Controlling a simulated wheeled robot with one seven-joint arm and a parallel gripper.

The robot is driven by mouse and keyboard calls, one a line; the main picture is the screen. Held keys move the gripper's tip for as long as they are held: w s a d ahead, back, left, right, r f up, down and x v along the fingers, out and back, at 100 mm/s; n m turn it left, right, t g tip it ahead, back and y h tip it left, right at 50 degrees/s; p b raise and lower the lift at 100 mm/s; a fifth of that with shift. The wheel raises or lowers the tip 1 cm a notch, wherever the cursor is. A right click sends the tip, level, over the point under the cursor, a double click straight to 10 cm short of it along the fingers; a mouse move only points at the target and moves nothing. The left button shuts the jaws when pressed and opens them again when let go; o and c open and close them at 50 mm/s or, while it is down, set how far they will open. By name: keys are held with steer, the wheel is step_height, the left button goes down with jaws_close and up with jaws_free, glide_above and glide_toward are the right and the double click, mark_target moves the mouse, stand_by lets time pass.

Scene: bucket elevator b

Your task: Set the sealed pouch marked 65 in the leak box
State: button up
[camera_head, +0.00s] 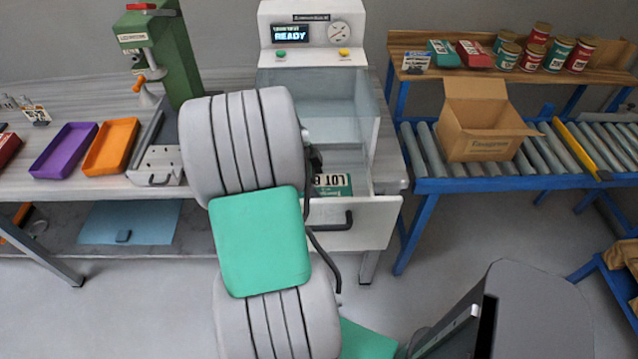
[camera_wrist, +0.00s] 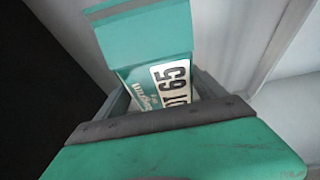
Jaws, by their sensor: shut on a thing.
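The leak box is the white machine (camera_head: 312,58) at the back centre. Its screen reads READY, it has a clear chamber, and its front drawer (camera_head: 372,225) is pulled out. My arm hides most of the gripper in the head view. I cannot tell whether the pouch touches the drawer floor.
A purple tray (camera_head: 64,150), an orange tray (camera_head: 111,146) and a green press (camera_head: 160,45) stand on the left bench. On the right are a roller conveyor (camera_head: 555,150) with an open carton (camera_head: 482,120), and a wooden shelf (camera_head: 415,42) bearing cans and pouches.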

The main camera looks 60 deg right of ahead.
steer(key=shift+f+b, duration=0.6)
stand_by(0.3)
steer(key=o, duration=1)
steer(key=shift+r, duration=0.1)
